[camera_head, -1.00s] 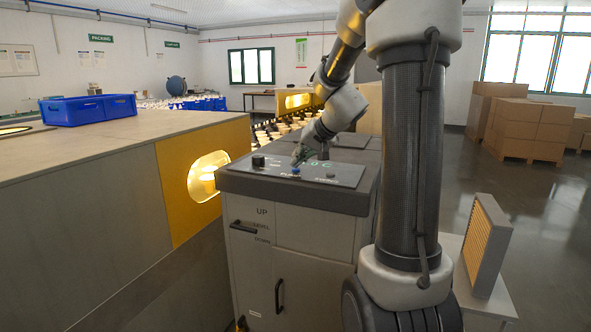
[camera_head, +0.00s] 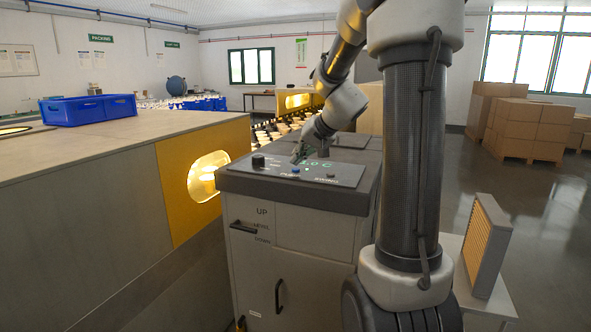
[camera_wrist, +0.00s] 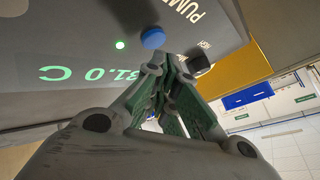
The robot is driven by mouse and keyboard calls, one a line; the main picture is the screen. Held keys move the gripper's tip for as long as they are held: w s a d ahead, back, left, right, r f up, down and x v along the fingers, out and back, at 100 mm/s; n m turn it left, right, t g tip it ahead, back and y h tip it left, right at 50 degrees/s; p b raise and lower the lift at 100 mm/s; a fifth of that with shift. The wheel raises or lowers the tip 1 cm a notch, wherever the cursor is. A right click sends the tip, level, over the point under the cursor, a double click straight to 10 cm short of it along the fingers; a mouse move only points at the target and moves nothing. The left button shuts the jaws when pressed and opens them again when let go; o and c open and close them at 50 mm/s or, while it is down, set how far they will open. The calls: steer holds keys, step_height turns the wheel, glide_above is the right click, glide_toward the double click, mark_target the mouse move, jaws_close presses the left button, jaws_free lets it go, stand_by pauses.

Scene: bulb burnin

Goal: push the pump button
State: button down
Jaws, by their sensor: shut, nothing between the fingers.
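The pump button is a round blue cap (camera_wrist: 152,38) beside the PUMP lettering on a dark panel. In the head view the blue button (camera_head: 295,170) shows small near the front of the panel. My gripper (camera_wrist: 170,62) is shut and empty, with its green-padded fingers together. In the wrist view its fingertips are just below the button in the picture. In the head view my gripper (camera_head: 297,158) is over the panel, close behind the button. I cannot tell whether the tips touch the panel.
A green light (camera_wrist: 120,44) and a green temperature readout (camera_wrist: 55,73) are near the button. A black knob (camera_head: 258,160) stands at the panel's left. The grey cabinet (camera_head: 300,240) carries the panel. A yellow-fronted unit with a lit window (camera_head: 203,177) stands to the left.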

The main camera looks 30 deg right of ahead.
mark_target(298, 168)
step_height(298, 168, up, 6)
stand_by(0.8)
stand_by(0.3)
